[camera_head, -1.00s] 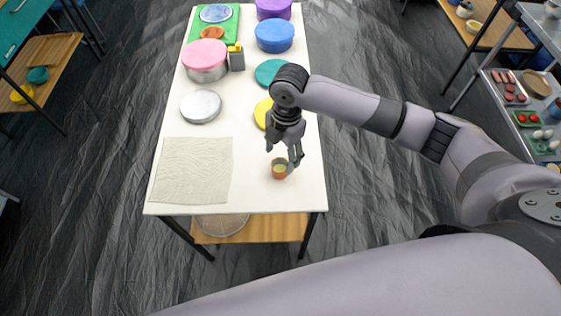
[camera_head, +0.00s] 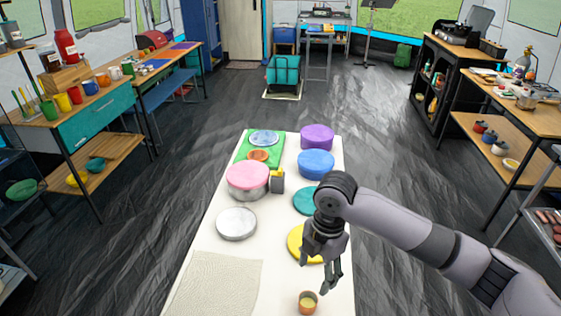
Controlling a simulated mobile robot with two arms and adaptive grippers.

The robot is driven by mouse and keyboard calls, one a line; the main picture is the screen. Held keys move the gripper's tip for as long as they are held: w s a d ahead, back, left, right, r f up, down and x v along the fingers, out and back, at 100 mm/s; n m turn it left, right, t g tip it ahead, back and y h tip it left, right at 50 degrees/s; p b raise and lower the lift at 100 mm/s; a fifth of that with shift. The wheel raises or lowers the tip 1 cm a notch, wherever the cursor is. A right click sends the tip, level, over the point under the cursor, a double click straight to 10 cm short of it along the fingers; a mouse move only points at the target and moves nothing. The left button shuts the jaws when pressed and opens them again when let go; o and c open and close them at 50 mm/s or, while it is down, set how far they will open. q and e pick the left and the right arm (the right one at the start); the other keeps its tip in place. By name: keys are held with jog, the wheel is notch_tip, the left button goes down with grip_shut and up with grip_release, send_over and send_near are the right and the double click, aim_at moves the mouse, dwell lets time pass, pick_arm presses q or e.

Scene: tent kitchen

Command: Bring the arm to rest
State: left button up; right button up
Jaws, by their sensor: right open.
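My right gripper (camera_head: 331,277) hangs fingers-down over the near right part of the white table (camera_head: 205,262). It is open with nothing between its fingers. A small orange cup (camera_head: 307,302) with pale yellowish contents stands on the table just below and left of the fingertips, apart from them in the picture. My right arm reaches in from the lower right. My left gripper is not in view.
The table holds a beige cloth (camera_head: 215,285), a silver lid (camera_head: 236,223), a pink-lidded pot (camera_head: 247,180), yellow (camera_head: 297,245) and teal (camera_head: 304,201) discs, blue (camera_head: 316,164) and purple (camera_head: 317,136) containers, and a green board (camera_head: 245,150). Dark floor lies clear around it.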

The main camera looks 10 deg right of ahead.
jog(key=s+a+f+m+t+y, duration=0.2)
jog(key=s+a+f+m+y, duration=0.1)
jog(key=s+a+f+m, duration=0.4)
jog(key=s+d+f+m+t+h, duration=0.2)
jog(key=s+d+m+h, duration=0.2)
jog(key=s+d+m, duration=1)
notch_tip(320, 180, down, 27)
jog(key=g, duration=0.1)
jog(key=s+d+f+g, duration=0.1)
jog(key=s+d+f, duration=0.1)
jog(key=s+f, duration=1.3)
jog(key=shift+s+f, duration=0.3)
jog(key=shift+s, duration=0.75)
